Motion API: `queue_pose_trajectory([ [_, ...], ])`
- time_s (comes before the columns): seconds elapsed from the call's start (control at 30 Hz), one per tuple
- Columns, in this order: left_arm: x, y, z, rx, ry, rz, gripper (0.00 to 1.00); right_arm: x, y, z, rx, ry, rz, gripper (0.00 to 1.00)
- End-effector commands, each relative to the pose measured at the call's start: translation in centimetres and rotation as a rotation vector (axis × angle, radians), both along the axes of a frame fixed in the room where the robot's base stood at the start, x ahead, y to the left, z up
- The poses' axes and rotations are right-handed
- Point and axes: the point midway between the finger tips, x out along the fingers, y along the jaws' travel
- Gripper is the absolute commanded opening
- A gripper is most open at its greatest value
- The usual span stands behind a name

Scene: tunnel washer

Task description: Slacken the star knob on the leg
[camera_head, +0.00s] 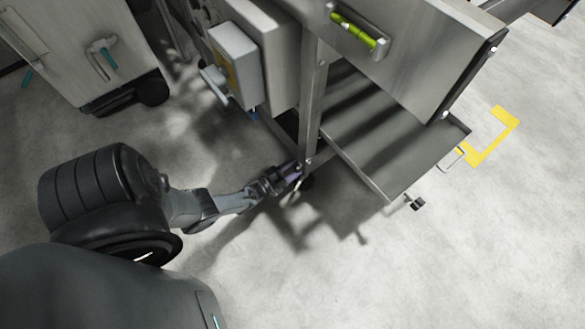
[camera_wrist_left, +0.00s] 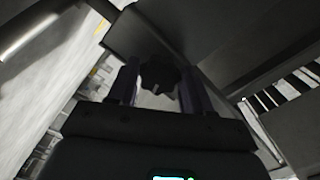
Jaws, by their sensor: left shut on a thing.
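The star knob (camera_wrist_left: 158,72) is black and lobed. It shows in the left wrist view between the two fingers of my left gripper (camera_wrist_left: 160,88). The gripper is shut on it. In the head view my left gripper (camera_head: 290,172) reaches in low from the left to the bottom end of the upright metal leg (camera_head: 312,105). The knob itself is mostly hidden there by the fingers and the leg. My right gripper is not in view.
A grey metal tray (camera_head: 372,140) juts out right of the leg. A grey box (camera_head: 235,60) hangs above and left of my gripper. A cabinet on wheels (camera_head: 75,50) stands at upper left. The front floor is clear.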

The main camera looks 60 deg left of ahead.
Motion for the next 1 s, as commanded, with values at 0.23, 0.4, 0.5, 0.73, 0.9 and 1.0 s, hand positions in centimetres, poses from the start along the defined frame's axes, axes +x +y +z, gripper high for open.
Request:
queue_pose_trajectory([
  [0.23,0.05,-0.02,0.08,-0.23,-0.043,0.0,0.19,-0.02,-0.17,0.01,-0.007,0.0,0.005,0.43],
  [0.4,0.07,-0.04,0.09,-0.389,-0.071,-0.001,0.19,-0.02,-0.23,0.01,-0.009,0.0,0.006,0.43],
  [0.5,0.08,-0.08,0.08,-0.482,-0.087,-0.001,0.19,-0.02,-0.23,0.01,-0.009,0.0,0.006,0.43],
  [0.73,0.12,-0.09,0.11,-0.697,-0.124,-0.002,0.19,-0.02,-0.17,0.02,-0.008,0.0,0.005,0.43],
  [0.9,0.12,-0.12,0.11,-0.851,-0.151,-0.002,0.19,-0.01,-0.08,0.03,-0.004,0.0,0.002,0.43],
  [1.0,0.12,-0.12,0.12,-0.933,-0.165,-0.002,0.19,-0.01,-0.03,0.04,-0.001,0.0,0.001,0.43],
])
